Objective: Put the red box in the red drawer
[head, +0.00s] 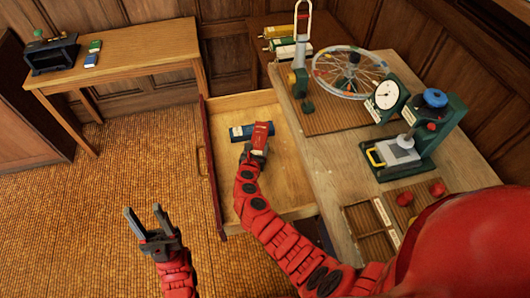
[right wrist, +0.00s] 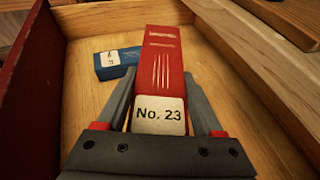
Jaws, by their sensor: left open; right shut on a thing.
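The red box (right wrist: 160,70), with a white label reading "No. 23", is held between the fingers of my right gripper (right wrist: 166,110). In the head view the red box (head: 261,133) and my right gripper (head: 254,150) are over the open drawer (head: 282,103). The drawer has a red front (head: 212,170) and a pale wooden inside. Whether the box touches the drawer floor is hard to tell. A blue box (head: 238,132) lies in the drawer beyond the red box; it also shows in the right wrist view (right wrist: 117,62). My left gripper (head: 147,222) is open and empty, left of the drawer.
The workbench (head: 340,160) right of the drawer carries a spoked wheel (head: 350,73), a dial gauge (head: 386,95), a green press-like device (head: 440,125) and red knobs (head: 405,198). A side table (head: 130,58) stands at the back left. The drawer's near part is mostly bare.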

